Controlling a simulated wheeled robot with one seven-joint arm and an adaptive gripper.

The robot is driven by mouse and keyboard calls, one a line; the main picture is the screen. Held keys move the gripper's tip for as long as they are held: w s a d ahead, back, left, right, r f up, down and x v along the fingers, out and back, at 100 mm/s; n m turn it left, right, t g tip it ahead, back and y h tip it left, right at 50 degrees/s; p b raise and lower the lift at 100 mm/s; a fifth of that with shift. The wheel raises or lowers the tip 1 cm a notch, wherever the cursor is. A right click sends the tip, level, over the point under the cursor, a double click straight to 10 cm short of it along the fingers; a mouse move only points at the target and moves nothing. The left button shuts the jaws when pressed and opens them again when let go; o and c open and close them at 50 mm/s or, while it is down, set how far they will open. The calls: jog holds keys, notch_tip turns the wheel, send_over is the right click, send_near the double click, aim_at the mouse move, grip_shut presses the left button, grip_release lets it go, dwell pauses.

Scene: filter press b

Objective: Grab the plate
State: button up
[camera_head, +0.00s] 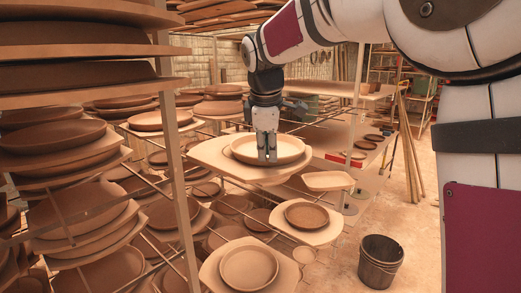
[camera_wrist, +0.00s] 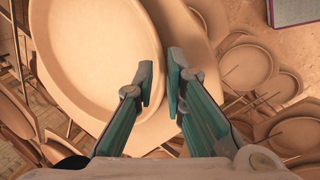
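A large round, pale clay plate (camera_head: 250,150) with a raised rim lies on a wide board (camera_head: 210,150) in the middle of the head view. It fills the left of the wrist view (camera_wrist: 95,60). My gripper (camera_head: 267,157) points down at the plate's near rim, and its fingers cover a small part of that rim. In the wrist view my gripper (camera_wrist: 161,75) has its two teal fingers apart with a narrow gap. The plate's right rim runs behind this gap. I cannot tell whether the fingertips reach down around the rim or touch it.
Racks of stacked plates and boards (camera_head: 60,150) crowd the left, with an upright post (camera_head: 178,150) in front. More boards with plates (camera_head: 308,217) stick out below and right. A dark bucket (camera_head: 381,261) stands on the floor. Open floor lies around it.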

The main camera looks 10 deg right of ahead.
jog(key=shift+x, duration=1.25)
grip_shut()
jog(key=shift+r, duration=0.15)
